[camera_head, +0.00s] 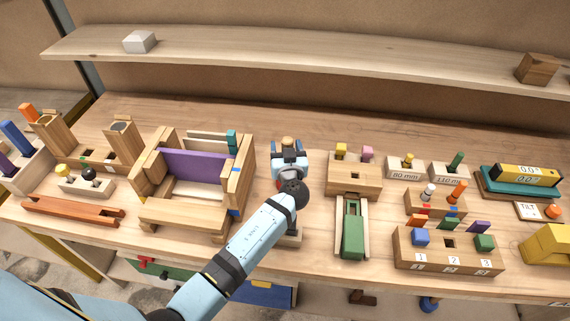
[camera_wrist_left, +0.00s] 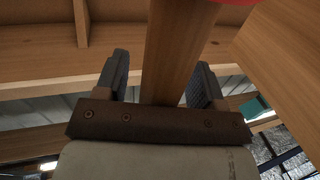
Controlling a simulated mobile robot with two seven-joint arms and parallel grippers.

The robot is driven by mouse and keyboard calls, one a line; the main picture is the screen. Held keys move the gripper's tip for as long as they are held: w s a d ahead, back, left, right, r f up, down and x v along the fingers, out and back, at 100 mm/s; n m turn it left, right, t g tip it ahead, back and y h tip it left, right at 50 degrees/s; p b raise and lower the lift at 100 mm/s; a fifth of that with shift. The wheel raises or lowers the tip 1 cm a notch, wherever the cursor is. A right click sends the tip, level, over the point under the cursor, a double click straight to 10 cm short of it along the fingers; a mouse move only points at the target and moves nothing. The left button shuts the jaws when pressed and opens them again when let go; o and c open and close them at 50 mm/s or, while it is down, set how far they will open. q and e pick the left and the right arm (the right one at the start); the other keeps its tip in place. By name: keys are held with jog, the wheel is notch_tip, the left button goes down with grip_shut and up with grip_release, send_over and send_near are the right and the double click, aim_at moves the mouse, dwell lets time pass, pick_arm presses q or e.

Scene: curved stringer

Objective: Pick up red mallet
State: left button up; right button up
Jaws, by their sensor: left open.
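The red mallet is mostly hidden in the head view by my left gripper (camera_head: 288,156). In the left wrist view its wooden handle (camera_wrist_left: 178,50) runs between my two fingers, and a sliver of its red head (camera_wrist_left: 236,2) shows at the top edge. My left gripper (camera_wrist_left: 157,85) is open, with one finger on each side of the handle. A gap shows beside the left finger; the right finger is close to the handle, and I cannot tell whether it touches. My right gripper is in neither view.
A wooden frame with a purple panel (camera_head: 195,166) stands close left of my gripper. A wooden block with a green slider (camera_head: 353,230) stands to the right. Several labelled peg blocks (camera_head: 450,256) fill the right side. A shelf (camera_head: 330,66) runs behind.

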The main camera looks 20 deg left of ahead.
pick_arm(q)
jog(key=shift+s+d+r, duration=0.1)
jog(key=shift+r, duration=0.05)
jog(key=shift+c, duration=0.8)
grip_shut()
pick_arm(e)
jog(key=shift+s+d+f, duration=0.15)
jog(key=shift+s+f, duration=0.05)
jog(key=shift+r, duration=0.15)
